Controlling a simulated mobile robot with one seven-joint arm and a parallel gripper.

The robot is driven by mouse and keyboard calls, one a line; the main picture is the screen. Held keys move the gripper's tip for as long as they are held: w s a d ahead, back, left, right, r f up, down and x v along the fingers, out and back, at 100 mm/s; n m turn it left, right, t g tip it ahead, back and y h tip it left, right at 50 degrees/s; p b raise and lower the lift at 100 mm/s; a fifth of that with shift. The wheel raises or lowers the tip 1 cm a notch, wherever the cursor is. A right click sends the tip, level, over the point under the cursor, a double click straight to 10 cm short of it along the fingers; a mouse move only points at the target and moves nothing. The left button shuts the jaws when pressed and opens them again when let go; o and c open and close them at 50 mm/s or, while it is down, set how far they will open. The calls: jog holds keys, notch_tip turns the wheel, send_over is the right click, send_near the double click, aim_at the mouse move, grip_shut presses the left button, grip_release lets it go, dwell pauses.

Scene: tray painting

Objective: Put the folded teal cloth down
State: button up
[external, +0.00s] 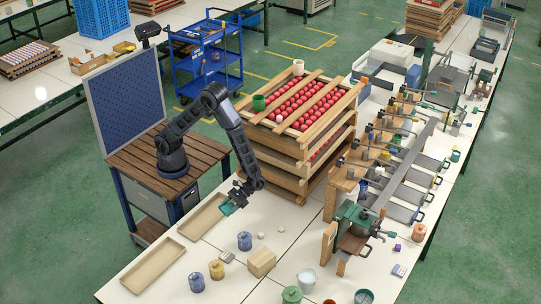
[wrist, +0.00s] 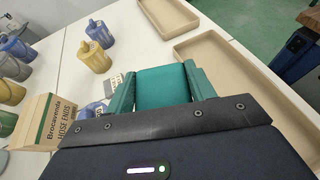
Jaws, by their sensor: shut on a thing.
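The folded teal cloth (wrist: 162,88) is held between the two green fingers of my gripper (wrist: 160,82) in the wrist view. In the external view, my gripper (external: 232,200) is at the left part of the white table, with the teal cloth (external: 227,208) at its tip. I cannot tell whether the cloth touches the table or the tray rim.
A second tan tray (external: 153,264) lies nearer the left corner. Blue and yellow pots (external: 245,240) and a cardboard box (external: 262,262) stand to the right. Stacked wooden crates of red balls (external: 300,165) rise behind. Both trays look empty.

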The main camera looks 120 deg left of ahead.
jog(key=s+a+f+m+g+y, duration=0.2)
jog(key=s+a+m+g+y, duration=0.3)
jog(key=s+m+g+y, duration=0.3)
jog(key=s+a+m+y, duration=0.4)
jog(key=a+m+y, duration=0.6)
jog(key=m, duration=0.1)
notch_tip(320, 180, up, 8)
jog(key=m+t+y, duration=0.7)
jog(key=m+t, duration=1)
jog(key=m, duration=0.1)
send_over(264, 208)
notch_tip(264, 208, down, 19)
jog(key=shift+a+f, duration=0.15)
jog(key=shift+f, duration=0.15)
